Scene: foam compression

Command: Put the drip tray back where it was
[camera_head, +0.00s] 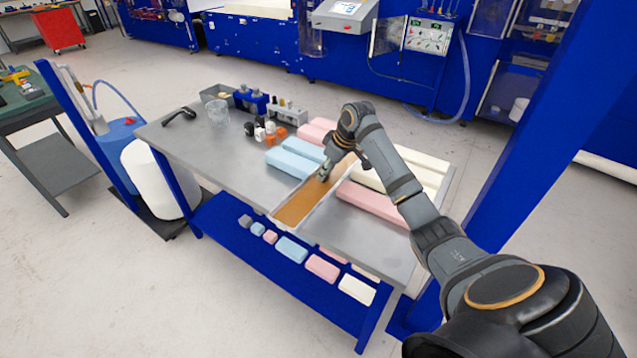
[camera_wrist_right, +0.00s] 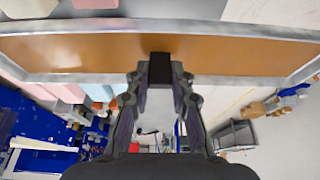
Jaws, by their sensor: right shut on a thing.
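The drip tray (camera_head: 297,208) is a long shallow tray with a brown-orange bottom and a pale metal rim. In the head view it lies across the grey table between the blue and pink foam blocks, its near end at the front edge. Whether it rests on the table or is held just above cannot be told. My right gripper (camera_head: 325,172) is over its middle. In the right wrist view the tray (camera_wrist_right: 85,52) spans the top, and my right gripper (camera_wrist_right: 160,85) is shut on its black handle (camera_wrist_right: 160,68). My left gripper is not in view.
Blue foam blocks (camera_head: 290,163) lie left of the tray, a long pink block (camera_head: 372,205) and cream blocks (camera_head: 405,178) right. Small bottles (camera_head: 265,132), a glass beaker (camera_head: 217,112) and a black tool (camera_head: 179,115) stand farther left. Foam samples (camera_head: 291,249) lie on the lower shelf.

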